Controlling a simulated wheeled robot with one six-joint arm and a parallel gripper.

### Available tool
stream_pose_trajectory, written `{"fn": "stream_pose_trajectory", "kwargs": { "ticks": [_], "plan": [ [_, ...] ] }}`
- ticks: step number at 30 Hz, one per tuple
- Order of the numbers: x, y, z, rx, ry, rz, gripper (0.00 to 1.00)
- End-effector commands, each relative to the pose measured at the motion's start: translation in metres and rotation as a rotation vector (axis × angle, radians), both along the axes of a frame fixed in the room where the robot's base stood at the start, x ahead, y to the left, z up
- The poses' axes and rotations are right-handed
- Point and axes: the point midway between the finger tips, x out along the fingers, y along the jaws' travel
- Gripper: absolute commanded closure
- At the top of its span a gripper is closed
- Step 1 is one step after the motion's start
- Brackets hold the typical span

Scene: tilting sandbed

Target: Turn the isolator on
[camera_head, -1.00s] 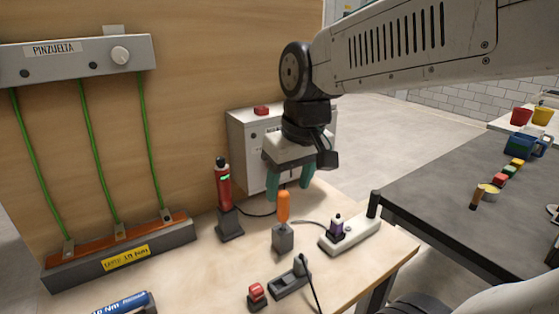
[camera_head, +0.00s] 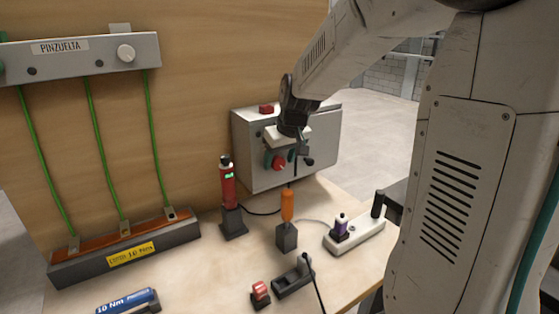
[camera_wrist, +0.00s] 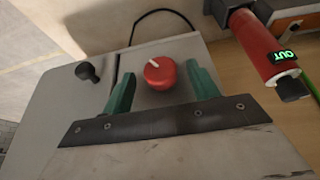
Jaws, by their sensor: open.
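The isolator is a grey box (camera_head: 243,150) against the wooden panel at the back of the bench. Its red rotary knob (camera_head: 279,162) is on the front face. In the wrist view the round red knob (camera_wrist: 161,74) carries a white pointer mark, tilted toward the upper left. My gripper (camera_wrist: 160,88) is open with its green fingers on either side of the knob, one to the left and one to the right. Whether the fingers touch the knob cannot be told. In the head view my wrist partly hides the box front.
A black knob (camera_wrist: 88,72) sticks out of the box beside my left finger. A red tool (camera_head: 228,187) with a green display stands in a holder, left of an orange-handled screwdriver (camera_head: 287,205). A power strip (camera_head: 358,237) lies at right. A red button (camera_head: 261,293) sits in front.

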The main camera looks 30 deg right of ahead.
Motion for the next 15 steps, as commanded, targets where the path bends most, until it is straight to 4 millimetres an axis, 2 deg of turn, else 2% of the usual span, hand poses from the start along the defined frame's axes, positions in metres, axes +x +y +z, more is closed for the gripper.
{"fn": "stream_pose_trajectory", "kwargs": {
  "ticks": [3, 11, 14, 15],
  "plan": [
    [0.0025, 0.0003, -0.0071, 0.0, 0.001, 0.001, 0.41],
    [0.003, 0.001, -0.0081, 0.0, 0.0, 0.001, 0.41],
    [0.003, 0.0009, -0.0081, 0.0, 0.0, 0.001, 0.66],
    [0.003, 0.0009, -0.008, 0.0, 0.0, 0.0, 0.77]
  ]
}}
